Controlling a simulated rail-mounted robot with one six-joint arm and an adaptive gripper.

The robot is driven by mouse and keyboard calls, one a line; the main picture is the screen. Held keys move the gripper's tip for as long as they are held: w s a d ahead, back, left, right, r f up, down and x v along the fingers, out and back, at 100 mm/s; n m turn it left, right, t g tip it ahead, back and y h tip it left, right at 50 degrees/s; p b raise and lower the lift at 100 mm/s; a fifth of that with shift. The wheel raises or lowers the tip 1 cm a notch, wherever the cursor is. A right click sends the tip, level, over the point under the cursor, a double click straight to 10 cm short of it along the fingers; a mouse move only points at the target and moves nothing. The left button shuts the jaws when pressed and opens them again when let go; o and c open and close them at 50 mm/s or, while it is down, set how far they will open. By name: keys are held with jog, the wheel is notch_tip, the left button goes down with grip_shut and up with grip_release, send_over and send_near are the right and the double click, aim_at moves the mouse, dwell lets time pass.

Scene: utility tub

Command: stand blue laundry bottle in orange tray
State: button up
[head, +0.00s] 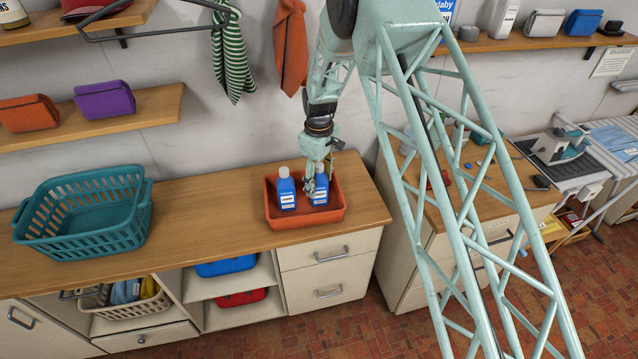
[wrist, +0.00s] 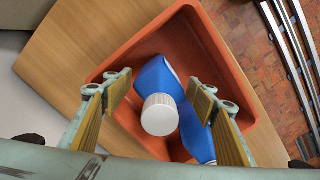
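Two blue laundry bottles with white caps stand inside the orange tray (head: 308,222) on the wooden counter. The left blue bottle (head: 286,193) is clear of my gripper. The right blue bottle (head: 320,196) is beneath my gripper (head: 320,172), which hides its upper part. In the wrist view, my gripper (wrist: 158,97) is open, with a finger on each side of one bottle's white cap (wrist: 160,115) and visible gaps beside it. The other blue bottle (wrist: 195,132) is partly hidden behind the right finger. The tray (wrist: 127,72) surrounds both bottles.
A teal laundry basket (head: 84,232) stands on the counter to the left, with bare counter between it and the tray. A green striped cloth (head: 232,55) and an orange cloth (head: 290,45) hang on the wall behind. The counter's front edge is close to the tray.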

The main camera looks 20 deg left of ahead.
aim_at(319, 165)
jog(key=shift+r, duration=0.15)
dwell(0.3)
jog(key=shift+r+b, duration=0.6)
jog(key=shift+r, duration=5.4)
